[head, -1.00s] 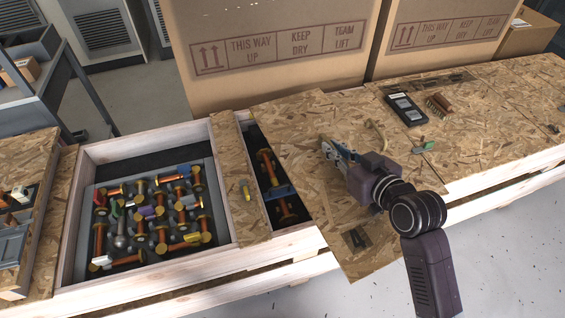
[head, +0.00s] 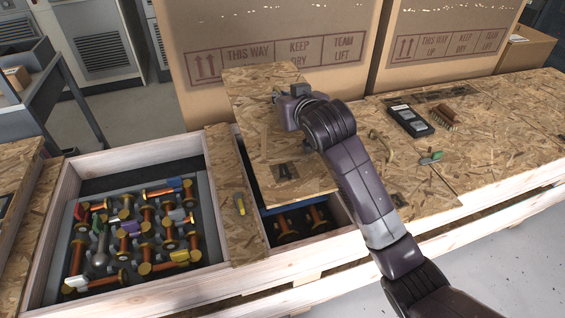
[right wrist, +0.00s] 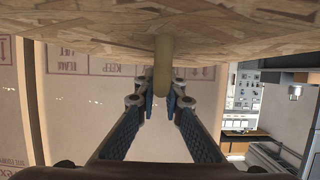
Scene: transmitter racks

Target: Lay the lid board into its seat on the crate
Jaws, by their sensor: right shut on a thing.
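The lid board (head: 262,112) is a chipboard panel with a dark label near its front end. My right gripper (head: 279,97) is shut on its handle, a rounded tan grip that shows in the right wrist view (right wrist: 163,62) between the blue fingers. The board hangs over the narrow open compartment of the crate (head: 233,190) and looks raised and tilted. The front of the compartment (head: 340,212) stays uncovered, with dark and orange spools inside. My left gripper is not in view.
A wide open bay (head: 125,235) full of orange spools lies to the left. Large cartons (head: 280,50) stand behind.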

